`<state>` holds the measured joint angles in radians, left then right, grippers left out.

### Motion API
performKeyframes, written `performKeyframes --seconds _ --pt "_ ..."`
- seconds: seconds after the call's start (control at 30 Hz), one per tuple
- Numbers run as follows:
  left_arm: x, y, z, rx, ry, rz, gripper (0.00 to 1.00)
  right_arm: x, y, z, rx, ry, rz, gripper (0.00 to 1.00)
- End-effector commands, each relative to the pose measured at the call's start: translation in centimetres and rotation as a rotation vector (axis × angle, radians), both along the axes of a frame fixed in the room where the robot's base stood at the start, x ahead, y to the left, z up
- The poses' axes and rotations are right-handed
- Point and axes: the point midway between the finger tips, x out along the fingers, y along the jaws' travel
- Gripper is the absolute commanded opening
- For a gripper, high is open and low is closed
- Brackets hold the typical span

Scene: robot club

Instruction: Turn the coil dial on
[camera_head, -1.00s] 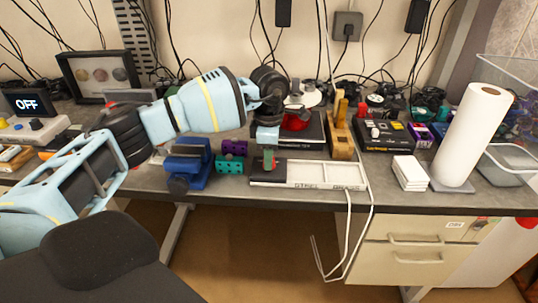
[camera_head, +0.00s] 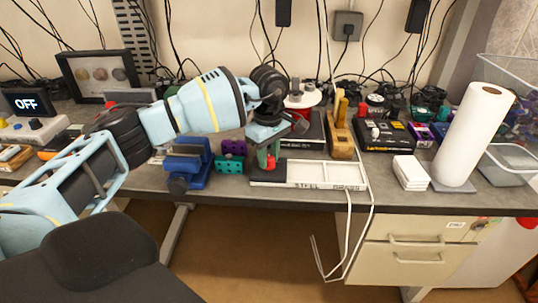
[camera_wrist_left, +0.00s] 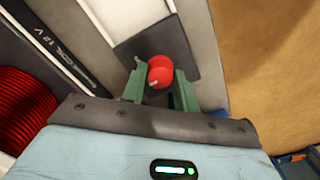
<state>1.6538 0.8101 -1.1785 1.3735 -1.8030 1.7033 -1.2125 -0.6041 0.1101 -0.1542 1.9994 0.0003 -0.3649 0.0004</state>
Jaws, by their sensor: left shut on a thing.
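My left gripper (camera_head: 268,162) points down at the dark left end of a white tray marked STEEL and another word (camera_head: 325,174). Its green fingers are closed on a small red rounded piece, which shows between the fingertips in the left wrist view (camera_wrist_left: 160,72). Beneath it is a dark square plate (camera_wrist_left: 158,45).
A blue vise (camera_head: 188,165) and purple and teal blocks (camera_head: 232,157) stand just left of the gripper. A wooden tool (camera_head: 340,135), white cards (camera_head: 410,172) and a paper roll (camera_head: 473,135) stand to the right. The bench front edge is close.

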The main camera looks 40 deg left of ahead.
Motion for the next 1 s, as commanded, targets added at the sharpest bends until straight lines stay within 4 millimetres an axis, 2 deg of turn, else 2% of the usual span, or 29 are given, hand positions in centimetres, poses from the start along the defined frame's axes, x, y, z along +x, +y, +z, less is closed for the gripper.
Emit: performKeyframes --seconds 0.27,0.6,1.0 --pt "0.0 0.0 -0.1 -0.001 0.001 -0.265 0.07 0.5 0.0 -0.3 0.001 -0.008 0.000 0.36" --pt "0.0 0.0 -0.1 -0.001 0.000 -0.575 0.07 0.1 0.0 -0.9 0.000 0.005 0.001 0.36" --pt "0.0 0.0 -0.1 -0.001 0.001 -0.820 0.07 -0.6 0.1 -1.4 0.001 0.020 0.000 0.36"
